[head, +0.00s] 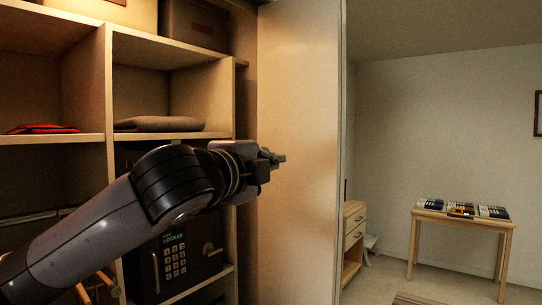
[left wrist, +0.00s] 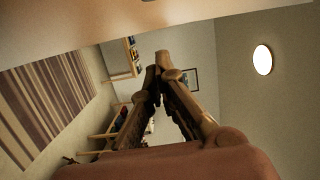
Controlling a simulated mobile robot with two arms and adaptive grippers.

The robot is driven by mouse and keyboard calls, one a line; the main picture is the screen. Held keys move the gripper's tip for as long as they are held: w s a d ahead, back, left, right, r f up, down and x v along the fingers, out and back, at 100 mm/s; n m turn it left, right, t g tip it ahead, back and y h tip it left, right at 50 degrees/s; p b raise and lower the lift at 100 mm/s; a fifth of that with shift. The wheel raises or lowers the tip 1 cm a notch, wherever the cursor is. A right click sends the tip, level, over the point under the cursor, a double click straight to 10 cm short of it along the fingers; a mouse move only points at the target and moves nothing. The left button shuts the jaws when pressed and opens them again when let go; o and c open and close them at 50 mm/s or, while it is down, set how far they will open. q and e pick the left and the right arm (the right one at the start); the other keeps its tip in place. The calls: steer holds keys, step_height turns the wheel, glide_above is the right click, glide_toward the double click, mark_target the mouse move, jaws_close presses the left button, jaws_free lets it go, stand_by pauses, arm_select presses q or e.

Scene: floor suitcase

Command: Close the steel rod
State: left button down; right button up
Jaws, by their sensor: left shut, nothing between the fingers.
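A thin metal rail (head: 28,218) runs across the lower left compartment of the open cabinet; I cannot tell whether it is the steel rod of the task. A pale cabinet door panel (head: 300,110) stands open at the right of the shelves. My left gripper (head: 277,158) is shut and empty, its tips in front of the door panel's inner face; I cannot tell whether they touch it. In the left wrist view the gripper's fingers (left wrist: 161,70) meet at their tips. My right gripper is not in view.
Cabinet shelves hold a folded brown cloth (head: 160,124), a red cloth (head: 42,129) and a dark safe with a keypad (head: 175,262). Beyond the door stand a wooden drawer unit (head: 354,232) and a small table (head: 463,218). A striped rug (left wrist: 45,105) lies on the floor.

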arm_select(q)
steer(key=w+p, duration=0.5)
steer(key=w, duration=0.4)
steer(key=shift+w, duration=0.3)
steer(key=shift+d, duration=0.15)
